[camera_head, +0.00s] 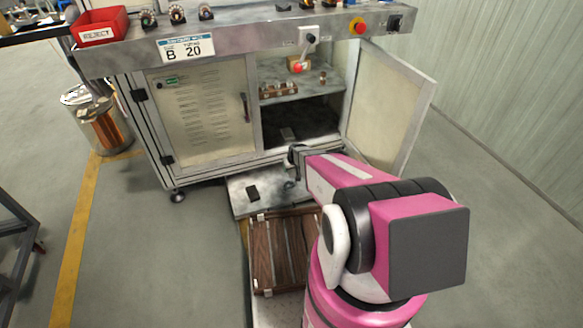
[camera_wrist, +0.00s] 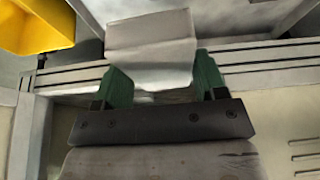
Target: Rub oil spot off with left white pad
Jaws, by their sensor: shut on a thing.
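My gripper (camera_wrist: 158,85) has green fingers, shut on a pale grey-white pad (camera_wrist: 152,48) in the wrist view. The pad sticks out beyond the fingers and fills the gap between them. In the head view my gripper (camera_head: 293,165) is low in front of the open cabinet, over the back part of a grey platform (camera_head: 238,205). My own arm hides part of that area, and the pad cannot be made out there. I cannot make out an oil spot in either view.
The cabinet's right door (camera_head: 390,105) stands open and its left door (camera_head: 205,110) is shut. A small dark block (camera_head: 252,192) lies on the platform. A wooden crate (camera_head: 275,255) is nearer me. A metal bin (camera_head: 100,118) stands left.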

